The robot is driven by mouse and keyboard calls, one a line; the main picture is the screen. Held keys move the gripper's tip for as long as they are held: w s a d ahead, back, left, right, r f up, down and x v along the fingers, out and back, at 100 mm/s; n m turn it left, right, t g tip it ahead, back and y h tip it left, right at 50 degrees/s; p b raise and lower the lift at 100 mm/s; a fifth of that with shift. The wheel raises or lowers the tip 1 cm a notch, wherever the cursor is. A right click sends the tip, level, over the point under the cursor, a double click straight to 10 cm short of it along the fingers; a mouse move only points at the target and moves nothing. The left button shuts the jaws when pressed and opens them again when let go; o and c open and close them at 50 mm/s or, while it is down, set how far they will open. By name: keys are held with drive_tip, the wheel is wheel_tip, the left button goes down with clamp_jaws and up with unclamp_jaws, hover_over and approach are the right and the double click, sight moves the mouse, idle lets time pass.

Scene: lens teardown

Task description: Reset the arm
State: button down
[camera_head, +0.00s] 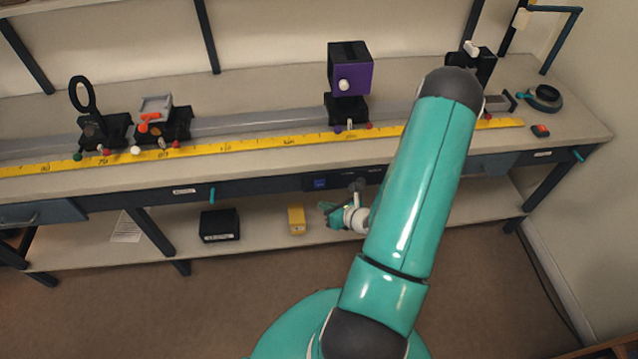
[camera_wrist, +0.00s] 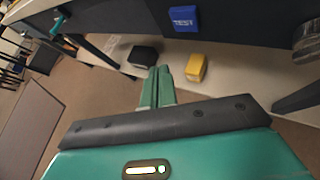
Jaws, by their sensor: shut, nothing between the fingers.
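My gripper (camera_head: 326,208) is at the end of my teal arm, in front of the workbench and below the edge of its top. In the wrist view its two teal fingers (camera_wrist: 157,88) lie close together, shut with nothing between them. They point toward the lower shelf of the bench. The gripper appears apart from the bench and the things on it. My arm hides part of the bench's right side in the head view.
A black box (camera_head: 220,225) and a yellow box (camera_head: 297,219) sit on the lower shelf (camera_head: 262,237). The bench top carries a rail with a yellow ruler (camera_head: 240,146), a purple block (camera_head: 350,76) and a ring holder (camera_head: 83,95). Floor in front is clear.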

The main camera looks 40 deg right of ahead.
drive_tip(key=w+a+r+n+g+y, duration=0.2)
drive_tip(key=a+r+n+g+y, duration=0.15)
drive_tip(key=a+r+n, duration=0.7)
drive_tip(key=w+a+r+n+g+y, duration=0.2)
drive_tip(key=a+r+n+g+y, duration=0.15)
drive_tip(key=a+r+n, duration=0.75)
drive_tip(key=s+a+r+n+h, duration=0.2)
drive_tip(key=s+r+n+h, duration=0.1)
drive_tip(key=s+r+n, duration=0.3)
drive_tip(key=s+a+r+n+h, duration=0.3)
drive_tip(key=s+r+n, duration=0.3)
drive_tip(key=r+n, duration=0.4)
wheel_tip(320, 180, up, 3)
drive_tip(key=shift+s+r+h, duration=0.15)
drive_tip(key=shift+s+h, duration=0.1)
drive_tip(key=shift+h, duration=0.55)
drive_tip(key=shift+n, duration=0.25)
